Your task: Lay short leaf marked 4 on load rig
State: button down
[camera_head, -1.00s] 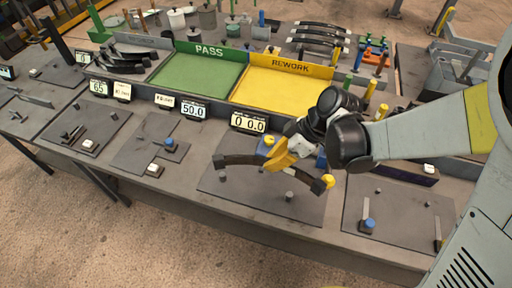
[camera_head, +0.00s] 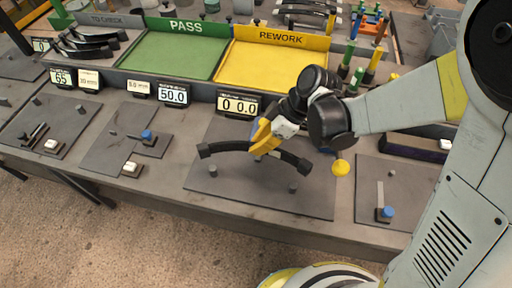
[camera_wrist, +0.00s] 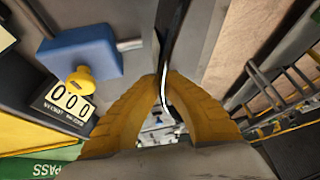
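A dark, curved spring leaf (camera_head: 230,147) is held by my gripper (camera_head: 262,143) near its middle, arched upward above the load rig's grey plate (camera_head: 240,196). In the wrist view, the yellow fingers (camera_wrist: 163,85) close on the leaf (camera_wrist: 170,30), seen nearly edge-on. No number is readable on it. I cannot tell whether the leaf touches the rig. Two short grey posts stand on the plate, at left (camera_head: 213,171) and right (camera_head: 293,187). A yellow knob (camera_head: 341,167) is at the plate's right; the wrist view shows a yellow knob (camera_wrist: 80,80) by a blue block (camera_wrist: 85,52).
Behind the rig are an empty green PASS tray (camera_head: 175,55) and an empty yellow REWORK tray (camera_head: 272,68). Dark leaves (camera_head: 85,45) lie in the TO CHECK area. Other plates (camera_head: 125,135) with small fixtures lie left, and another plate (camera_head: 400,190) lies right.

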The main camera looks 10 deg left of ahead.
aim_at(251, 169)
jog(key=shift+f+b, duration=3.3)
jog(key=shift+f, duration=0.8)
jog(key=shift+d, duration=0.1)
jog(key=shift+s, duration=0.45)
jog(key=shift+f+b, duration=0.25)
jog(key=shift+b, duration=0.25)
jog(key=c, duration=1)
grip_release()
jog(key=shift+r, duration=0.15)
